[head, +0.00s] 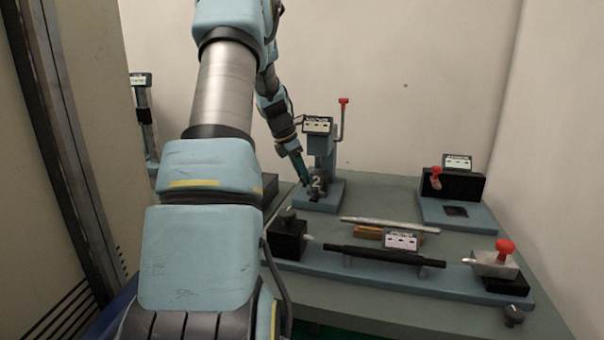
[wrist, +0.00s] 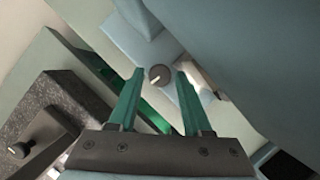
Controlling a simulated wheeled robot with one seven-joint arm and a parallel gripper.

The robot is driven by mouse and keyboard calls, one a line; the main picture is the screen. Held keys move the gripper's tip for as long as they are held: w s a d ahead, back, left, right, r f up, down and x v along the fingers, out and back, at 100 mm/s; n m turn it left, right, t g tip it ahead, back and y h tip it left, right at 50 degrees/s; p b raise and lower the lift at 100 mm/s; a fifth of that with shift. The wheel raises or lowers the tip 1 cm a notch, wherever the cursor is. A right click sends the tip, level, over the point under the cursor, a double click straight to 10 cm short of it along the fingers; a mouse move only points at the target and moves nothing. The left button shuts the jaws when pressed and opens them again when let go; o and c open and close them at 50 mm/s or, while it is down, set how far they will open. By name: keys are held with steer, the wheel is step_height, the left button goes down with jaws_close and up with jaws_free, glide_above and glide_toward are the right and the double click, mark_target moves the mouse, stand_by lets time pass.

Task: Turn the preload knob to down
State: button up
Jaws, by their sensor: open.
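A small dark round knob (wrist: 160,76) with a white pointer line shows in the wrist view, on a pale blue part. Its line points toward the lower left of that picture. My gripper (head: 306,181) is open, and in the wrist view its two green fingers stand on either side of the knob. I cannot tell whether they touch it. The knob there is hard to make out beside my fingers. The label text is unreadable.
A second knob (wrist: 20,149) sits on a dark speckled block at lower left in the wrist view. In the head view, a front fixture carries a black bar (head: 385,256) and a red knob (head: 505,248). A black-topped unit (head: 453,186) stands at right.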

jaws_close()
stand_by(0.3)
steer(key=shift+m+p, duration=0.3)
steer(key=shift+p, duration=0.05)
steer(key=m+p, duration=0.1)
steer(key=m+g+p, duration=0.1)
steer(key=shift+w+r+m+h, duration=0.15)
steer(key=shift+m+h, duration=0.15)
steer(key=m+g+p, duration=0.2)
steer(key=m+p, duration=0.2)
steer(key=m, duration=0.1)
steer(key=shift+w, duration=0.2)
steer(key=m+g+p, duration=0.1)
steer(key=m, duration=0.1)
steer(key=m+p, duration=0.1)
steer(key=m, duration=0.2)
steer(key=shift+w+d+g+y, duration=0.1)
steer(key=shift+w+g+y, duration=0.1)
steer(key=shift+g+y, duration=0.2)
steer(key=shift+d+m+g+y+p, duration=0.1)
steer(key=shift+m+g+y+p, duration=0.45)
steer(key=shift+m, duration=1.35)
